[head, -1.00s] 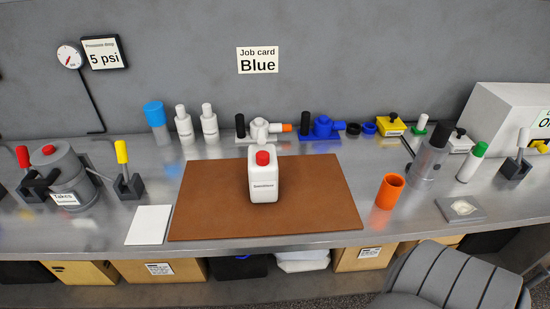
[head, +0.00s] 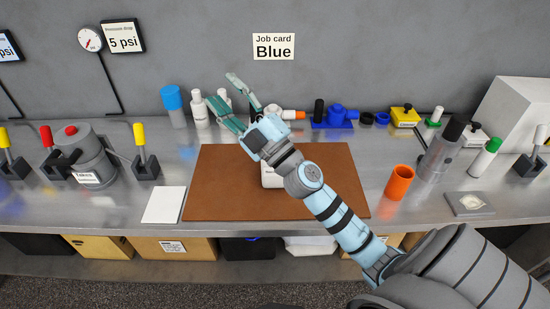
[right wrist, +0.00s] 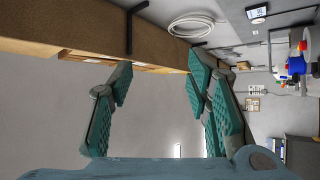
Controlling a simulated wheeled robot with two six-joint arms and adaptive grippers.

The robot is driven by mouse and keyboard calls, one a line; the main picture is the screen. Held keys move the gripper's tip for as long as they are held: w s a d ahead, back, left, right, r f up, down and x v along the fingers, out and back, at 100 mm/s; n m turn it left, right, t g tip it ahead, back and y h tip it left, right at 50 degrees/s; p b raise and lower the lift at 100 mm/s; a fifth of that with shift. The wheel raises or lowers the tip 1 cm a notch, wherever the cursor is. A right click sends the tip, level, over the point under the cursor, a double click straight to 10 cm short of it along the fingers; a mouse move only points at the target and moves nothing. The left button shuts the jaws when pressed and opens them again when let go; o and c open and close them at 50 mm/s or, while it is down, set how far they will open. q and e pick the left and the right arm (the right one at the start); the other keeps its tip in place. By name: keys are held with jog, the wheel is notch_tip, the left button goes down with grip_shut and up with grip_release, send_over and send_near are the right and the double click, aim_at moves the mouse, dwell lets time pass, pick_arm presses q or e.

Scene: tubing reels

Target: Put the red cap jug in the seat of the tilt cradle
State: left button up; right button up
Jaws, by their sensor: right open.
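The red cap jug (head: 268,178) stands on the brown mat (head: 225,199). Only a strip of its white body shows; my right arm hides the rest and its red cap. My right gripper (head: 221,88) is open and empty, above and behind the jug, with its fingers pointing up and left towards the wall. In the right wrist view the open fingers (right wrist: 160,65) have nothing between them. I cannot make out a tilt cradle in these views. My left gripper is not in view.
A grey pot with a red knob (head: 84,158) and a yellow-handled lever (head: 143,155) stand left. A white card (head: 164,205) lies beside the mat. An orange cup (head: 399,182) stands right of it. Bottles and fittings line the back.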

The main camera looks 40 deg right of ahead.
jog(key=w+a+n+g+y, duration=0.25)
jog(key=n+g+y, duration=0.2)
jog(key=n, duration=0.35)
jog(key=w+a+n+g+y, duration=0.1)
jog(key=a+n+g+y, duration=0.25)
jog(key=n+g, duration=0.4)
jog(key=s+d+f+m+g+h, duration=0.1)
jog(key=s+d+f+g+h, duration=0.15)
jog(key=d+h, duration=0.65)
jog(key=s+d+f+m+g+h, duration=0.2)
jog(key=d+f+g, duration=0.1)
jog(key=d, duration=1.1)
jog(key=x, duration=0.4)
jog(key=b+x, duration=0.1)
jog(key=x, duration=0.4)
jog(key=s+d+x, duration=0.1)
jog(key=x, duration=0.3)
jog(key=shift+w+f, duration=0.15)
jog(key=shift+f, duration=0.4)
jog(key=shift+w+f, duration=0.1)
